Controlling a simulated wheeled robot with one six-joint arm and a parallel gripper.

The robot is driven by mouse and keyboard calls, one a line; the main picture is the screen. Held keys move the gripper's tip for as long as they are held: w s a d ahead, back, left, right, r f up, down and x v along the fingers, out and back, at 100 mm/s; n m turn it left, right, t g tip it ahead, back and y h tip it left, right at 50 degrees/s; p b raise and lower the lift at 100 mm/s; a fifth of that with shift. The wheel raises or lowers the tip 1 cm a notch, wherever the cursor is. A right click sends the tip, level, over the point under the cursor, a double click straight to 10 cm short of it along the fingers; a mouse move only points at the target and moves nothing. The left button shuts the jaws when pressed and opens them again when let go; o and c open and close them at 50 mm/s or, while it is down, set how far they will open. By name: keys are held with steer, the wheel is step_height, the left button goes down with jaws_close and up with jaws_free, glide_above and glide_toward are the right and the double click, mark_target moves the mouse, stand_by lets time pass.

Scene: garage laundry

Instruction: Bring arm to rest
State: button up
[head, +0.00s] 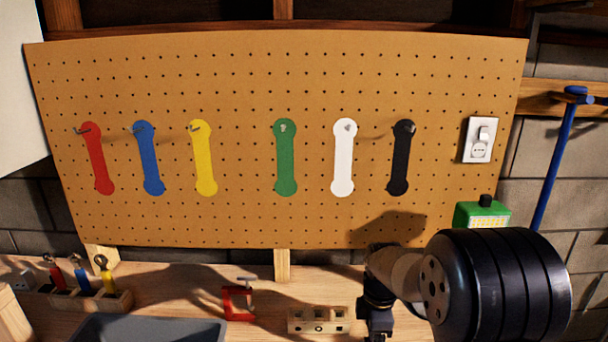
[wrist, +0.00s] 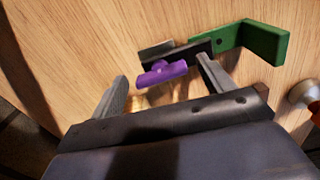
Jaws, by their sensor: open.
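My arm comes in from the right in the head view, and its dark wrist and gripper (head: 377,318) hang low over the wooden bench (head: 185,283). In the wrist view my gripper (wrist: 162,70) has its two grey fingers spread wide apart. A purple piece (wrist: 162,73) shows between and beyond the fingers, beside a dark bar with a green angled end (wrist: 268,42). I cannot tell how far below the fingers these lie. Nothing is seen held.
A pegboard (head: 250,90) with several coloured wrench shapes stands behind. On the bench are a grey tray (head: 150,328), a red clamp (head: 238,302), a wooden block with holes (head: 318,320) and a rack of small tools (head: 62,298). A green lamp (head: 483,213) stands close behind my arm.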

steer(key=m, duration=0.3)
steer(key=shift+m, duration=0.4)
steer(key=m, duration=0.4)
steer(key=shift+m, duration=0.3)
steer(key=m+b, duration=0.1)
steer(key=m, duration=0.7)
steer(key=shift+m, duration=0.3)
steer(key=shift+r, duration=2.45)
